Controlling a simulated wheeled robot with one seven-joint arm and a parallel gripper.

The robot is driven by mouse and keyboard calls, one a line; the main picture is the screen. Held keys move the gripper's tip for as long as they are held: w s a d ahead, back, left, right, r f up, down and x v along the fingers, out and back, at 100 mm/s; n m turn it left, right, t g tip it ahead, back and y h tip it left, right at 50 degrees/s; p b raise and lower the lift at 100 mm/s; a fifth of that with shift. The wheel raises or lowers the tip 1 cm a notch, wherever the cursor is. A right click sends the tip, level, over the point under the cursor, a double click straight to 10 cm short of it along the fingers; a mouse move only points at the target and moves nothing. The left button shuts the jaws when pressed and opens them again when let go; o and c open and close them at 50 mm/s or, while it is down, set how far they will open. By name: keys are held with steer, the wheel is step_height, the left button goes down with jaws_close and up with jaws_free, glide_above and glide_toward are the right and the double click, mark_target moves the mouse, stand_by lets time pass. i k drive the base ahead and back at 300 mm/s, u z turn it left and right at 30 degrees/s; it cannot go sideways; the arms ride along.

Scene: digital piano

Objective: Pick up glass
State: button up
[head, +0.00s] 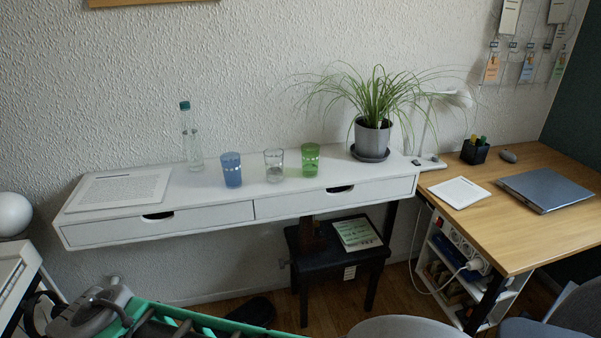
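Three glasses stand upright in a row on the white wall-mounted desk (130,210). The blue glass (232,170) is on the left, the clear glass (274,166) in the middle and the green glass (310,160) on the right. They stand apart from each other, near the front edge above the drawers. I cannot make out my gripper in the head view, and nothing is seen touching the glasses.
A clear bottle (192,140) stands behind the blue glass, and a paper sheet (120,188) lies at left. A potted plant (373,135) stands right, its leaves spreading outward. A black stool (340,260) is below. A grey and green object (95,312) fills the lower left.

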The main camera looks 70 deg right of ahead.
mark_target(310, 152)
steer(key=z, duration=0.1)
steer(key=k, duration=0.1)
steer(key=z, duration=2.15)
